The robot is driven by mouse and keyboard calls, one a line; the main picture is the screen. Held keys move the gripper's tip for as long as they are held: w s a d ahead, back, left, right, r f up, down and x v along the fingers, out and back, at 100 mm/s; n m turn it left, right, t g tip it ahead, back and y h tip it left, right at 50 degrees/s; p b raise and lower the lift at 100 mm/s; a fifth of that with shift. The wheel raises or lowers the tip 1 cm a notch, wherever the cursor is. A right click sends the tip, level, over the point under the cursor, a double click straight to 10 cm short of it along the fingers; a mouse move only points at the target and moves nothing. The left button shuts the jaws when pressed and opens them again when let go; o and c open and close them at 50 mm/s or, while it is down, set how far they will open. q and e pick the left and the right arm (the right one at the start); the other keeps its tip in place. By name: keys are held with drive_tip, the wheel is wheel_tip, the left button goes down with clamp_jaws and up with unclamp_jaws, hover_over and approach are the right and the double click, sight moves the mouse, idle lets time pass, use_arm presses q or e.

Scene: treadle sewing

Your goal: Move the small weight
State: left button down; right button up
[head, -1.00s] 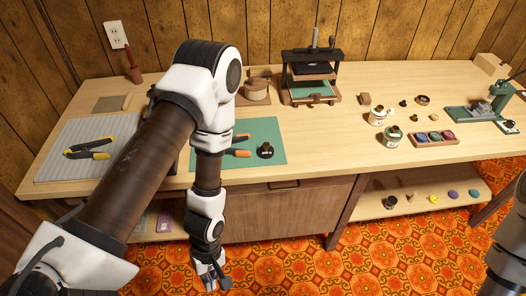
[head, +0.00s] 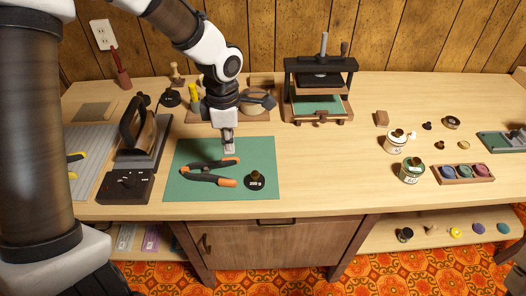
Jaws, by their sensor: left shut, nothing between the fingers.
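A small round black weight (head: 255,181) with a white label and a knob on top stands upright on the green mat (head: 262,152), near its right front. The label is too small to read surely. An orange-and-black clamp (head: 207,173) lies on the mat to the left of the weight. My left gripper (head: 229,148) points down over the back middle of the mat, behind and to the left of the weight. It is shut and empty, apart from the weight. My right gripper is not in view.
A heavy iron (head: 138,133) stands left of the mat, with a dark block (head: 125,186) in front of it. A press (head: 319,85) stands behind right. Jars (head: 411,171) and a tray of colours (head: 464,175) are at the right.

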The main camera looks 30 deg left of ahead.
sight(230, 179)
use_arm(q)
drive_tip(key=f, duration=0.3)
drive_tip(key=s+f, duration=0.1)
drive_tip(key=f, duration=0.5)
drive_tip(key=shift+s+b, duration=0.3)
drive_tip(key=shift+b, duration=0.1)
drive_tip(key=w+d, duration=0.1)
drive_tip(key=w+d+p, duration=0.1)
drive_tip(key=d, duration=0.1)
drive_tip(key=shift+d, duration=0.2)
drive_tip(key=shift+w, duration=0.1)
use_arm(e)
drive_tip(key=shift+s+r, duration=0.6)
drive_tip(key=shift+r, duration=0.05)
